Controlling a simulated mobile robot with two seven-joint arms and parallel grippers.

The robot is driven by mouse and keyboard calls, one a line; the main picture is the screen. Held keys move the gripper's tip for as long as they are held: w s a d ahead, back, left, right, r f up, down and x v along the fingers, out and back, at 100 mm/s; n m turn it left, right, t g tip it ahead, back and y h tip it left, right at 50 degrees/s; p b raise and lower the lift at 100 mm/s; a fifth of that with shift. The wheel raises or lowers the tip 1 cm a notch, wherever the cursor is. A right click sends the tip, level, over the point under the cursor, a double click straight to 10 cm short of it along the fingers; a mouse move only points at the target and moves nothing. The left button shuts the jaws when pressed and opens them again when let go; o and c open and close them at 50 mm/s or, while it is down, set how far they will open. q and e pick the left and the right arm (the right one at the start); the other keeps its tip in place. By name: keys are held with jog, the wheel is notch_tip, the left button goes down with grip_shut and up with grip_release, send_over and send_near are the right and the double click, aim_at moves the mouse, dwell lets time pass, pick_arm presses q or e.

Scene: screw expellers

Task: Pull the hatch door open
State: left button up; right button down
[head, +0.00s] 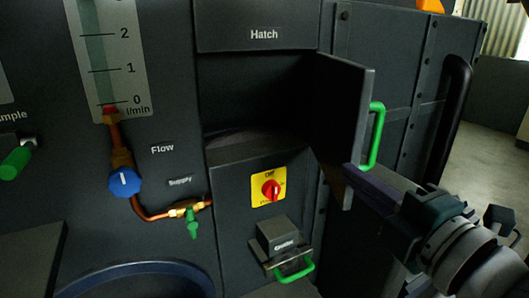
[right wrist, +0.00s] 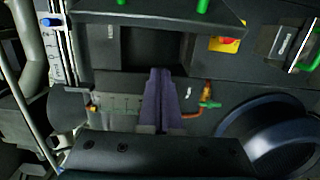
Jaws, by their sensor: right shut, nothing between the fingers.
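The hatch door (head: 340,110) is a dark panel that stands swung out from the opening under the "Hatch" label. Its green handle (head: 375,137) is on the right side of the panel. The dark hatch opening (head: 255,98) shows to its left. My right gripper (head: 352,178), with purple fingers, is just below the door and its handle. It does not hold the handle. In the right wrist view its fingers (right wrist: 160,75) are together and empty, below a dark panel edge with green handle parts. My left gripper is not in view.
Below the hatch are a red switch on a yellow plate (head: 269,188) and a drawer box (head: 279,238) with a green handle (head: 294,271). A blue knob (head: 124,182) and copper pipe are at left. A black vertical bar (head: 447,115) is at right, with open floor beyond.

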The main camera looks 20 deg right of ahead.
aim_at(355, 155)
jog(key=w+d, duration=0.1)
jog(key=w, duration=0.1)
jog(key=w+d, duration=0.1)
jog(key=w, duration=0.1)
jog(key=w+d, duration=0.1)
jog(key=w, duration=0.1)
jog(key=shift+w, duration=0.25)
jog(key=shift+s+d, duration=0.1)
jog(key=shift+d, duration=0.35)
jog(key=shift+d, duration=0.1)
jog(key=shift+s+d, duration=0.15)
jog(key=shift+d, duration=0.1)
jog(key=s+d+b, duration=0.2)
jog(key=d+b, duration=0.1)
jog(key=d, duration=1.1)
jog(key=shift+d, duration=0.1)
